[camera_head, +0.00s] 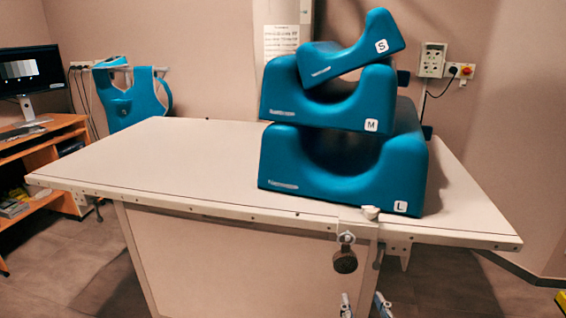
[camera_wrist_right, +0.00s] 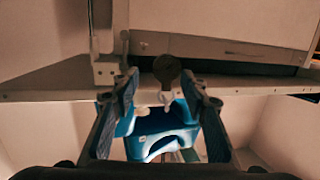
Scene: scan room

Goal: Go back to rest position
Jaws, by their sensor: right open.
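My right gripper (camera_head: 364,303) shows at the bottom edge of the head view, in front of the table. Its two fingers are apart with nothing between them. In the right wrist view, the open fingers (camera_wrist_right: 160,84) frame the table edge, which appears upside down. Three blue head supports are stacked on the table: L (camera_head: 345,178) at the bottom, M (camera_head: 330,100) on it, and S (camera_head: 350,50) tilted on top. The stack also shows partly in the wrist view (camera_wrist_right: 150,143), beyond the fingers. My left gripper is in neither view.
The white table (camera_head: 180,160) has a clear left half. A dark round knob (camera_head: 345,260) hangs from its front edge, near the right gripper. A desk with a monitor (camera_head: 30,70) stands at the left. A blue apron (camera_head: 130,97) hangs behind the table.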

